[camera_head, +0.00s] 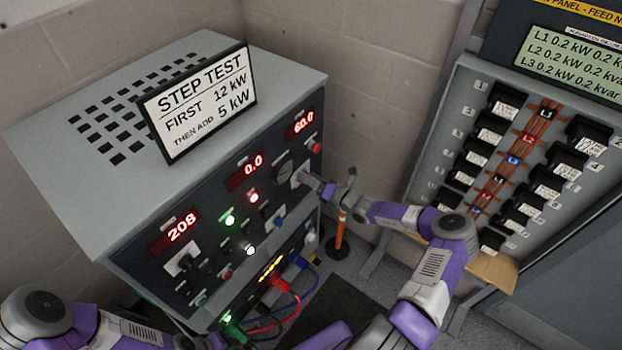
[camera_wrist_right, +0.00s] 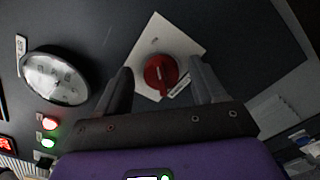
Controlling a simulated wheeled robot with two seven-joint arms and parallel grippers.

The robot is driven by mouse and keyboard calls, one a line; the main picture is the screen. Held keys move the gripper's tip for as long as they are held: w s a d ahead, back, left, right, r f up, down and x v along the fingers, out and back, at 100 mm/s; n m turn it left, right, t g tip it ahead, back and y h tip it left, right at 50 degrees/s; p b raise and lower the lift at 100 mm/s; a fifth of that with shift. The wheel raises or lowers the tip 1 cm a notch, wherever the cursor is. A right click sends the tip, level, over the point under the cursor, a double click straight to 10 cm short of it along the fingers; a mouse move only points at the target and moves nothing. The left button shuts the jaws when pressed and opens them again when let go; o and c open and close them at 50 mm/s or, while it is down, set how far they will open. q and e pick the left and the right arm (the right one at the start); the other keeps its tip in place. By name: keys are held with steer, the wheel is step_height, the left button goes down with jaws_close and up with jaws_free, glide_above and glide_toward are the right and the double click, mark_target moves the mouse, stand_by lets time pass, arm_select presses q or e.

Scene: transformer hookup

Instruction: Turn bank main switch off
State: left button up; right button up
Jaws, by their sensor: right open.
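In the head view the plate (camera_head: 299,173) sits at the right end of the grey cabinet's front, and the knob is mostly hidden by my gripper. My right gripper (camera_wrist_right: 160,68) is open, with one finger on each side of the knob. I cannot tell whether the fingers touch it. In the head view my right gripper (camera_head: 316,184) is close to the panel. My left arm shows at the lower left; its gripper is out of view.
The cabinet (camera_head: 60,150) carries a step test sign (camera_head: 200,100), red number displays (camera_head: 182,234) and small lit buttons. A round dial (camera_wrist_right: 55,78) sits beside the switch. Coloured cables (camera_head: 285,300) hang below. A breaker panel (camera_head: 515,160) stands at the right.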

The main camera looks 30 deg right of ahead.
steer(key=shift+c, duration=0.2)
steer(key=c, duration=1)
steer(key=n+p, duration=0.3)
steer(key=n, duration=0.3)
steer(key=n+p, duration=0.4)
steer(key=n, duration=0.2)
steer(key=a+n+p, duration=0.1)
steer(key=n+p, duration=0.2)
steer(key=n, duration=0.2)
steer(key=shift+s+n+p, duration=0.25)
steer(key=shift+n+p, duration=0.05)
steer(key=shift+n, duration=0.1)
